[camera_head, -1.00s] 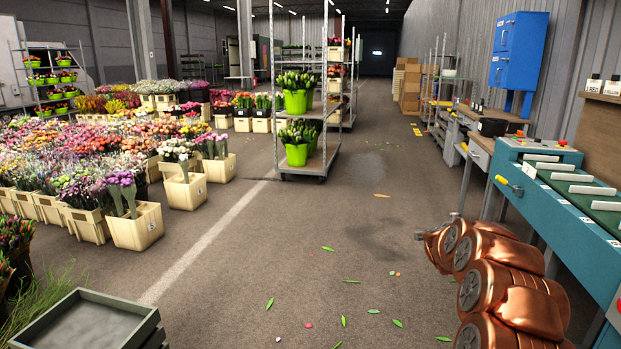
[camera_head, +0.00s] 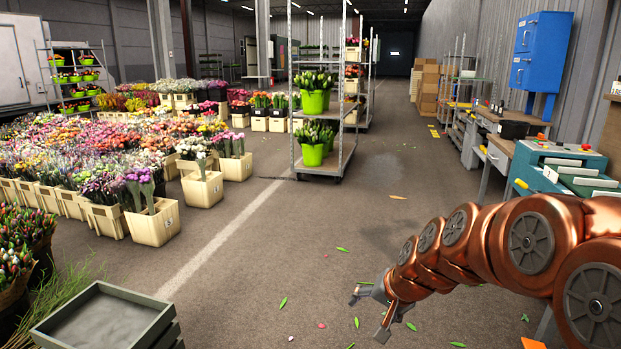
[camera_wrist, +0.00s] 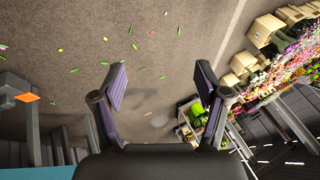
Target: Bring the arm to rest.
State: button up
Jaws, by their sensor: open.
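My arm is copper-coloured and reaches in from the right edge of the head view. My gripper (camera_head: 372,312) hangs at its end over the open floor, fingers apart and empty. In the wrist view my gripper (camera_wrist: 162,90) shows two purple-padded fingers spread wide, with only bare floor between them. Nothing touches the fingers in either view.
A grey crate (camera_head: 100,318) is at the lower left. Flower buckets (camera_head: 152,222) fill the left. A trolley (camera_head: 325,175) stands ahead. The central floor is clear except for scattered leaves.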

jog(key=s+d+f+n+g+h, duration=0.1)
jog(key=s+d+n+g, duration=0.15)
jog(key=s, duration=0.85)
jog(key=s+d+f+n+g+h, duration=0.1)
jog(key=s+g, duration=0.2)
jog(key=s, duration=0.8)
jog(key=s+d+f+n+g+h, duration=0.1)
jog(key=s+d+g, duration=0.15)
jog(key=s, duration=0.85)
notch_tip(320, 180, up, 23)
jog(key=s+p, duration=0.1)
jog(key=p, duration=2.1)
jog(key=shift+a+r+t+p, duration=0.2)
jog(key=shift+a+t+p, duration=0.2)
